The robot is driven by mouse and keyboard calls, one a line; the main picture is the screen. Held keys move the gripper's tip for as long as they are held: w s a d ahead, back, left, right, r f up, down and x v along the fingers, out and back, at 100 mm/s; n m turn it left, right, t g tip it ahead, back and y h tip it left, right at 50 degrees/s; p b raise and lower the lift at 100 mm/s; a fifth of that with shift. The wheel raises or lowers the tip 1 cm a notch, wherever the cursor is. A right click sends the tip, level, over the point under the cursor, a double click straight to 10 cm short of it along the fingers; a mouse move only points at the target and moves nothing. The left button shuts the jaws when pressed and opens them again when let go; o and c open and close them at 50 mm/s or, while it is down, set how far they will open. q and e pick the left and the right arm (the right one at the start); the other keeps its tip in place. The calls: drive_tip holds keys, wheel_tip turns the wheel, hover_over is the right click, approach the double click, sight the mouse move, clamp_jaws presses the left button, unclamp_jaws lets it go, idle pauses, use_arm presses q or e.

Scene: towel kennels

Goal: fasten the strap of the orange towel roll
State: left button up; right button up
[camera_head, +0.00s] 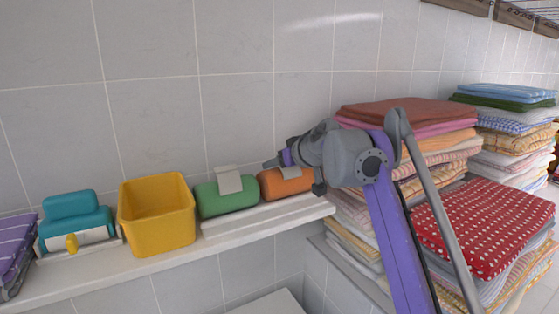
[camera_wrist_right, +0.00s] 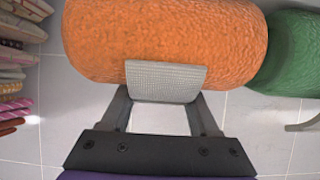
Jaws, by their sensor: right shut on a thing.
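The orange towel roll (camera_head: 284,187) lies on a white raised strip on the shelf, partly hidden by my right arm. In the right wrist view the orange roll (camera_wrist_right: 165,35) fills the top middle. My right gripper (camera_wrist_right: 164,100) is shut on the strap, with one finger at each side of the flap. The strap's other end and any fastener are hidden. My left gripper is not in view.
A green towel roll (camera_head: 226,198) with an upright grey strap (camera_head: 229,179) sits just left of the orange roll. A yellow bin (camera_head: 157,232) and a teal object (camera_head: 74,216) stand farther left on the shelf. Folded towel stacks (camera_head: 480,215) crowd the right. A tiled wall stands behind.

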drive_tip(key=o, duration=1.4)
drive_tip(key=shift+s, duration=0.1)
drive_tip(key=v, duration=1)
drive_tip(key=shift+s+d+r+b, duration=0.15)
drive_tip(key=shift+s+r+b, duration=0.1)
drive_tip(key=shift+b, duration=0.1)
drive_tip(key=shift+w, duration=0.1)
